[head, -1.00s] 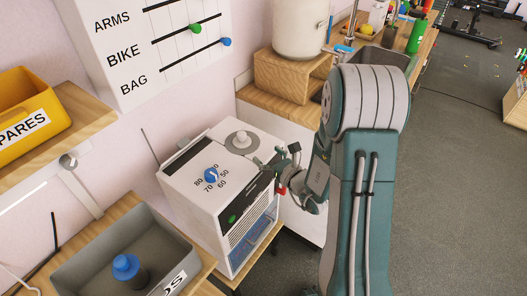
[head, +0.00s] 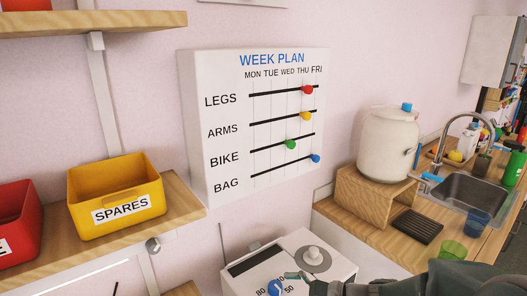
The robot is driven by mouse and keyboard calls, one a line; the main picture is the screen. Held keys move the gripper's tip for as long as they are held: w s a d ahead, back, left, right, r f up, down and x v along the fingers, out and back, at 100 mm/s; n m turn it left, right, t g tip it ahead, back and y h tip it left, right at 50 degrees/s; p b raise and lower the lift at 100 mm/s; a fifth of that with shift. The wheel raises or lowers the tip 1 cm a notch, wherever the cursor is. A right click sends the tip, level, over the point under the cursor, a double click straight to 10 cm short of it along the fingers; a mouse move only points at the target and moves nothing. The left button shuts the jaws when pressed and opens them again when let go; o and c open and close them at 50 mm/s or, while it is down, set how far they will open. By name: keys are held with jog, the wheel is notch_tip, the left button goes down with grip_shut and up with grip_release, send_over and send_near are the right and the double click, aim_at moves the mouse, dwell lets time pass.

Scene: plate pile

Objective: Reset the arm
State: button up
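My arm (head: 440,280) reaches in from the lower right corner of the head view. My gripper (head: 300,278) is at the bottom edge, over or in front of the top of a white machine (head: 330,262) with a blue dial (head: 275,287) and a grey round knob (head: 313,256). Only part of the gripper shows, just right of the dial. I cannot tell whether it touches the machine, or whether its fingers are open or shut. The machine's front is below the picture.
A week plan board (head: 225,120) with coloured sliders hangs on the wall. A yellow spares bin (head: 85,205) and a red bin (head: 12,225) stand on a shelf at left. At right are a white dispenser (head: 385,145) on a wooden stand, a sink (head: 468,190) and cups.

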jog(key=s+d+r+n+g+h, duration=0.1)
jog(key=s+n+g+h, duration=0.2)
jog(key=s+n+h, duration=0.45)
jog(key=s+d+r+n+t+h, duration=0.3)
jog(key=s+d+r+n+h, duration=0.2)
jog(key=d+n, duration=0.3)
jog(key=shift+s+d+r+t+h, duration=0.15)
jog(key=shift+s+d+t+h, duration=0.15)
jog(key=shift+d+h, duration=0.4)
dwell(0.6)
